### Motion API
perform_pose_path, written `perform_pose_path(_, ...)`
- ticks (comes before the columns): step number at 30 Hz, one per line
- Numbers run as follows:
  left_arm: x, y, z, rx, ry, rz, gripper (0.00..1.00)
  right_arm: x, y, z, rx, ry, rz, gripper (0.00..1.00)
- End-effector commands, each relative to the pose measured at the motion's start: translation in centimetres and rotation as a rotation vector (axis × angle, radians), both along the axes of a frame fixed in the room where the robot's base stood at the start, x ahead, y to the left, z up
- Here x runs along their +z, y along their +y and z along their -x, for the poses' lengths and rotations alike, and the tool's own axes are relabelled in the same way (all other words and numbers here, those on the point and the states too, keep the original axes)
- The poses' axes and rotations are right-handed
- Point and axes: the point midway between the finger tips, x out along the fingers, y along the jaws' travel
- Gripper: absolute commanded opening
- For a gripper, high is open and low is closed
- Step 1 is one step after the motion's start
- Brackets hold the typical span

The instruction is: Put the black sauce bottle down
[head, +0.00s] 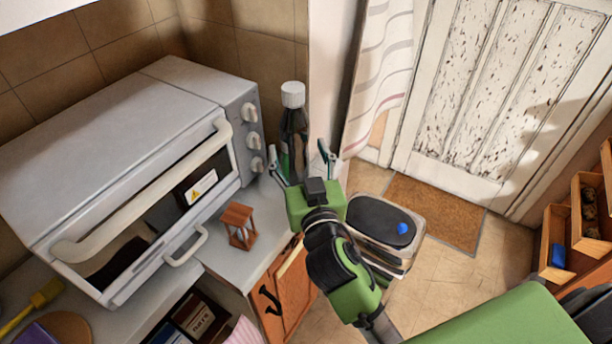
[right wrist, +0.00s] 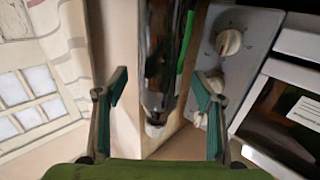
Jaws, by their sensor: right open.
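The black sauce bottle (head: 294,132), dark with a white cap and a bit of green, stands upright on the counter beside the oven's knobs. My right gripper (head: 307,162) is open in front of it, with its teal fingers spread to either side. In the right wrist view, the bottle (right wrist: 165,55) shows between the two separated fingers (right wrist: 160,100), with visible gaps on both sides. The gripper hides the bottle's lower part in the head view. My left gripper is not in view.
A small wooden hourglass (head: 239,226) stands near the counter edge (head: 235,268). A lidded bin (head: 383,220) is on the floor, near a brown doormat (head: 437,208).

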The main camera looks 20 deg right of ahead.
Motion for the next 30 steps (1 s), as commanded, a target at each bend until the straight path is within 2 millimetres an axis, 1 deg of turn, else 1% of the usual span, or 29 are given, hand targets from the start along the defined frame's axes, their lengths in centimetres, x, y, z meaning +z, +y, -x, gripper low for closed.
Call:
perform_pose_path(1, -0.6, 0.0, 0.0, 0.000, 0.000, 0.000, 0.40, -0.5, 0.2, 1.2, 0.001, 0.004, -0.003, 0.62)
perform_pose_path(6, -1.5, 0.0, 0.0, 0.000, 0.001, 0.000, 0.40, -0.4, 0.6, 4.5, 0.001, 0.003, -0.003, 0.62)
perform_pose_path(9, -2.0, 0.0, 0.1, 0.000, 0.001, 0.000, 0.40, -0.3, 0.7, 6.0, 0.000, 0.002, -0.002, 0.62)
perform_pose_path(12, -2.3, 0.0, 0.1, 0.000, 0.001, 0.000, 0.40, -0.2, 0.9, 7.1, 0.001, 0.001, -0.002, 0.62)
perform_pose_path(18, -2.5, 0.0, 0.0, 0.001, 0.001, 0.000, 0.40, 0.0, 1.0, 8.2, -0.001, 0.000, 0.000, 0.62)
perform_pose_path(30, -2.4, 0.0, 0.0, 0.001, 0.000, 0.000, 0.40, 0.0, 1.0, 8.2, 0.000, 0.000, 0.000, 0.62)
